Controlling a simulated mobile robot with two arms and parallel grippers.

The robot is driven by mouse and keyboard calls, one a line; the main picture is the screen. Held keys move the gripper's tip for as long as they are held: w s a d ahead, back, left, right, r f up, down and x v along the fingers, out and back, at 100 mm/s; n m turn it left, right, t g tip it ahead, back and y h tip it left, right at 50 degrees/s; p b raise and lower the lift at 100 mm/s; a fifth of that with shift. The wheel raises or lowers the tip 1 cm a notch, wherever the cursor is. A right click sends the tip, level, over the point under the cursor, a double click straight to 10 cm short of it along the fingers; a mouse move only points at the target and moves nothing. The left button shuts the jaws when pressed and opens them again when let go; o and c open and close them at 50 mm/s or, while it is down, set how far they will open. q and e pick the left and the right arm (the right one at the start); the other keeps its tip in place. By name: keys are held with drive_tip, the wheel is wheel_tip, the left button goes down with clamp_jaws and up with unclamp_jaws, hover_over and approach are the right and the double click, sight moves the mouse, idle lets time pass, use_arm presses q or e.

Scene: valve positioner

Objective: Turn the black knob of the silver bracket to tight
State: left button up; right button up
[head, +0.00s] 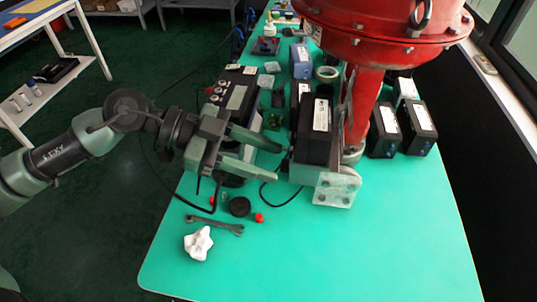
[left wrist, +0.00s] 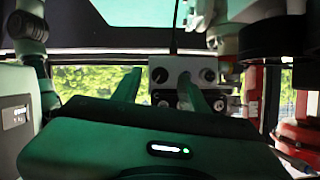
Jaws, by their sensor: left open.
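The silver bracket (head: 337,187) stands at the foot of the red valve actuator (head: 385,25), beside a black box (head: 314,130). In the left wrist view a pale metal plate (left wrist: 184,66) carries several dark round knobs. One black knob (left wrist: 160,75) appears between my left fingertips; I cannot tell how far beyond them it is or which way it is turned. My left gripper (head: 280,163) is open, its two green fingers pointing right towards the black box's left side. Contact is not clear. My right gripper is not in view.
A grey device with a display (head: 237,97) stands behind my left gripper. A wrench (head: 215,225), a black disc (head: 240,206), a red cap (head: 259,217) and a white knob-like piece (head: 198,243) lie in front. More black boxes (head: 384,130) stand right. The green table's front (head: 330,260) is clear.

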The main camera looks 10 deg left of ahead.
use_arm(q)
drive_tip(key=shift+d+f, duration=0.15)
drive_tip(key=shift+d, duration=0.2)
clamp_jaws()
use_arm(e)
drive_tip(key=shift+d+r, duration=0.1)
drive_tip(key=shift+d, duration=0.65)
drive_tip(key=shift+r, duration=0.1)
use_arm(q)
drive_tip(key=shift+s+f+m+t+h+p, duration=0.15)
drive_tip(key=shift+m+t+p, duration=0.15)
drive_tip(key=shift+m+t, duration=0.65)
drive_tip(key=shift+s+m+t+h+p, duration=0.2)
drive_tip(key=shift+m+t, duration=0.35)
drive_tip(key=shift+m, duration=0.8)
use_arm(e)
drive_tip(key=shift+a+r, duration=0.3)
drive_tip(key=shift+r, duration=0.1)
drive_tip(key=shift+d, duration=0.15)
